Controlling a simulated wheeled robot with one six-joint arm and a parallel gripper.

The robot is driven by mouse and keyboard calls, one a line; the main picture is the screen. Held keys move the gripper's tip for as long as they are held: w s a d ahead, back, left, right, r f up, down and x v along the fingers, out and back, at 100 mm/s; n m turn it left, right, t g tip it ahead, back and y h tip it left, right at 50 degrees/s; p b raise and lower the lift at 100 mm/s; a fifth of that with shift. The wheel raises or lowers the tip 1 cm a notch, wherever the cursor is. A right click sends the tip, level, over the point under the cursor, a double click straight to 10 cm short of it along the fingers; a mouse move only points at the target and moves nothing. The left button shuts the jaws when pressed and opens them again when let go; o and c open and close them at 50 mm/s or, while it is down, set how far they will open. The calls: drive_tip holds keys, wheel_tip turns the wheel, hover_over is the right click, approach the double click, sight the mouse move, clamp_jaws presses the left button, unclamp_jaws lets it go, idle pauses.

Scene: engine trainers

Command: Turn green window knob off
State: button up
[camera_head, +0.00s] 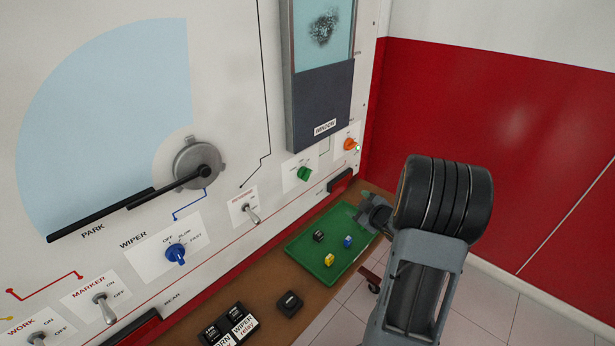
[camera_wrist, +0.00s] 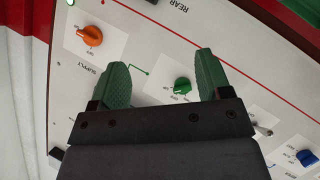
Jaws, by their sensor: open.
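The green window knob (camera_head: 304,174) sits on a white plate on the wall panel, below the WINDOW label (camera_head: 325,128). In the wrist view the green knob (camera_wrist: 182,86) shows between my two green fingers, closer to the right one. Its pointer direction is too small to read for certain. My gripper (camera_wrist: 161,66) is open and empty. In the head view my gripper (camera_head: 374,213) is to the right of and below the knob, apart from the panel.
An orange supply knob (camera_head: 350,144) is right of the green one, with a lit green lamp beside it. A toggle switch (camera_head: 250,212) and a blue wiper knob (camera_head: 176,253) are to the left. A green tray (camera_head: 308,262) with small blocks lies on the shelf below.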

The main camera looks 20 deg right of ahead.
sight(309, 176)
drive_tip(key=a+r+n+t+y, duration=0.2)
drive_tip(key=a+r+n+y, duration=0.4)
drive_tip(key=a+y, duration=0.1)
drive_tip(key=shift+t, duration=0.3)
drive_tip(key=x, duration=0.4)
drive_tip(key=p+x, duration=0.1)
drive_tip(key=x, duration=0.4)
drive_tip(key=p+x, duration=0.1)
drive_tip(key=x, duration=0.4)
drive_tip(key=shift+d+r, duration=0.25)
drive_tip(key=shift+r, duration=0.05)
drive_tip(key=c, duration=0.9)
